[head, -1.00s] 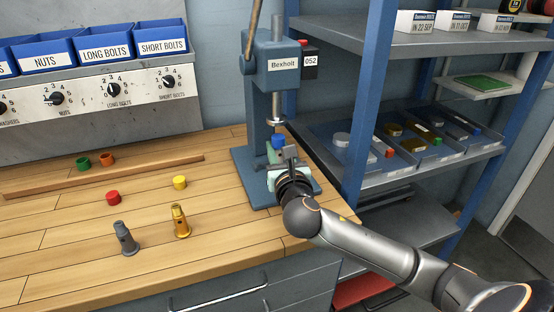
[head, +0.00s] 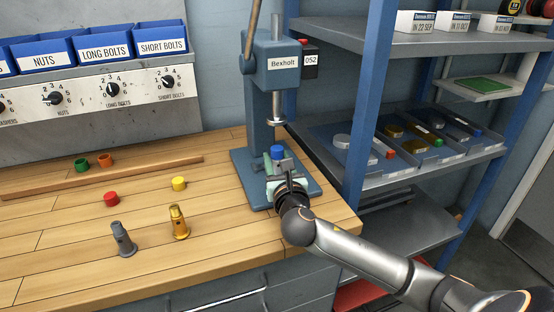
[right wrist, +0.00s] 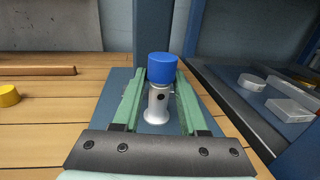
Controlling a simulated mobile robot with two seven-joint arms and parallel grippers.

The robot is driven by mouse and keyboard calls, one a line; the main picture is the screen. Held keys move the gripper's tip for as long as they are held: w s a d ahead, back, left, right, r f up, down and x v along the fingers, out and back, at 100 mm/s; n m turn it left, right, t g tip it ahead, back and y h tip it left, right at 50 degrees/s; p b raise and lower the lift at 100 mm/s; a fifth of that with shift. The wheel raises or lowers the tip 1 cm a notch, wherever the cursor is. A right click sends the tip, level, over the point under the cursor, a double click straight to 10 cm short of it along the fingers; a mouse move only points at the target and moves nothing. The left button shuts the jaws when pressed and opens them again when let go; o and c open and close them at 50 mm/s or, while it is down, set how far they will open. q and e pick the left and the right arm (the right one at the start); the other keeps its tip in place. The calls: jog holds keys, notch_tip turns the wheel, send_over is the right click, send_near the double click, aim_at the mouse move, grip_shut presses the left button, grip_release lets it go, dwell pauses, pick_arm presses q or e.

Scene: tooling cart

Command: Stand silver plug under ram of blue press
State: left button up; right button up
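The silver plug with a blue cap (head: 277,152) stands upright on the base plate of the blue press (head: 262,135), below the ram (head: 277,112). A clear gap separates the cap from the ram. In the right wrist view the plug (right wrist: 157,105) shows its silver body and small side hole. My right gripper (head: 277,166) has its green fingers on either side of the plug. In the right wrist view the fingers (right wrist: 160,100) look apart from the plug, with a gap on each side. My left gripper is not in view.
A grey plug (head: 124,240) and a gold plug (head: 179,222) stand on the wooden bench (head: 60,235). Red (head: 111,198) and yellow (head: 179,183) caps lie behind them. A wooden strip (head: 120,175) crosses the bench. A shelf rack (head: 370,110) stands right of the press.

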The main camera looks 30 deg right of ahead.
jog(key=shift+o, duration=1)
jog(key=shift+r, duration=0.15)
jog(key=v, duration=1.2)
jog(key=shift+p, duration=0.35)
dwell(0.9)
